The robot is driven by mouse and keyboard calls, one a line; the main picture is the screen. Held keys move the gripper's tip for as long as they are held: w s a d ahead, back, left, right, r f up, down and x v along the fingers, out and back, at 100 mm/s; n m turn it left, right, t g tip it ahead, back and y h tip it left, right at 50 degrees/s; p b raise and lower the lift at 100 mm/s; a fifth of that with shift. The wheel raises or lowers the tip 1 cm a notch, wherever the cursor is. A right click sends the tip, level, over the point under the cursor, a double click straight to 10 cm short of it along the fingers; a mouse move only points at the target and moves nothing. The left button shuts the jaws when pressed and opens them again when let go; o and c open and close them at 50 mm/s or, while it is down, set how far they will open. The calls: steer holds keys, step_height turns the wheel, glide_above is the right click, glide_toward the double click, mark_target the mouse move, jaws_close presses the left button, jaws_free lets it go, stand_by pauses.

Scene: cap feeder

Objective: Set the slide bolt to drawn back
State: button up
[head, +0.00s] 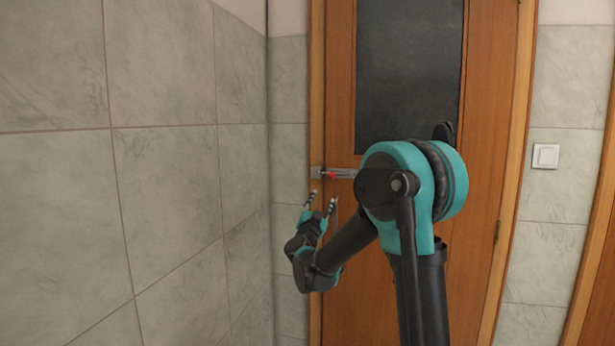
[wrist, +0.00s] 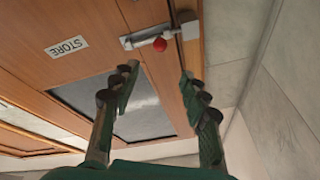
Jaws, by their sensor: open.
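The slide bolt (head: 344,173) is a silver fitting mounted across the left edge of the wooden door, with a red knob (head: 331,175) at its end near the frame. In the wrist view the bolt (wrist: 140,39) lies at the top, its red knob (wrist: 160,44) close to the grey keeper (wrist: 189,30) on the frame. The bar seems to reach to the keeper, but its tip is hard to make out. My gripper (head: 321,203) is open and empty, just below the bolt in the head view. In the wrist view the knob shows beyond the gap between my fingers (wrist: 158,82), apart from them.
The door (head: 340,80) has a dark panel (head: 410,70) and a STORE label (wrist: 69,47). A tiled wall (head: 165,170) stands close on the left. A light switch (head: 545,156) is on the right wall. My arm covers part of the door.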

mark_target(331, 177)
steer(key=x, duration=1.7)
steer(key=shift+w+d, duration=0.1)
steer(key=shift+w, duration=0.05)
steer(key=shift+c, duration=0.4)
jaws_close()
